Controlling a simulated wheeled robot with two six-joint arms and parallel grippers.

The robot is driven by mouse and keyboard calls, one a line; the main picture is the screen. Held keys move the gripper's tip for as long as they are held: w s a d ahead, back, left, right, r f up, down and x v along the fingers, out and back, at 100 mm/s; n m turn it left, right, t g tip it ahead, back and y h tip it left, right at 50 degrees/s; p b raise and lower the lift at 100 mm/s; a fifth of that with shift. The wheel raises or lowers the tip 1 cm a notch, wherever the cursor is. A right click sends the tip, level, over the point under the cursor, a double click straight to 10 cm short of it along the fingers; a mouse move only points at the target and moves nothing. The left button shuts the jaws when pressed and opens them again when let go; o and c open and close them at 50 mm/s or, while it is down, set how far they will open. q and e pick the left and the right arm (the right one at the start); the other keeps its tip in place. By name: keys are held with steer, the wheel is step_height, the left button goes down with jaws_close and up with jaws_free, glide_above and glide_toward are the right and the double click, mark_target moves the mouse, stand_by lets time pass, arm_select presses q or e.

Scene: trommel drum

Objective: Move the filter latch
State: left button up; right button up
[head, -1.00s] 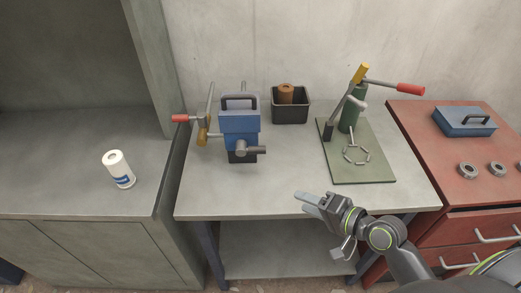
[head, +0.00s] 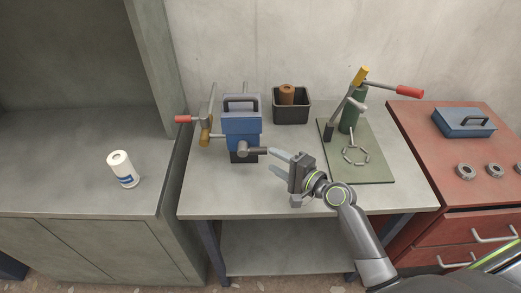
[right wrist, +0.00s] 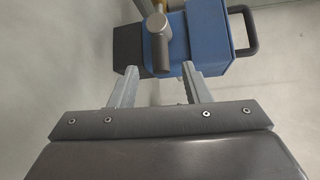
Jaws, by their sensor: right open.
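A blue boxy unit (head: 241,125) with a dark carry handle on top stands on the grey bench. A grey cylindrical lever (head: 252,151) sticks out of its front to the right; I take it as the filter latch, though no label shows. In the right wrist view the lever (right wrist: 159,45) hangs just ahead of the fingertips, with the blue body (right wrist: 208,35) behind. My right gripper (head: 276,160) is open and empty, its fingers pointing left at the lever's end. In the right wrist view its fingers (right wrist: 160,84) stand spread. My left gripper is out of view.
A red-handled lever (head: 185,119) and brass part (head: 205,137) sit at the unit's left. A black bin (head: 291,109) holds a brown roll. A green press (head: 350,115) stands on a mat (head: 368,171) at right. The bench's front left is clear.

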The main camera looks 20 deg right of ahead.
mark_target(261, 153)
steer(key=x, duration=0.6)
steer(key=shift+w+a, duration=0.1)
steer(key=shift+w, duration=0.1)
jaws_close()
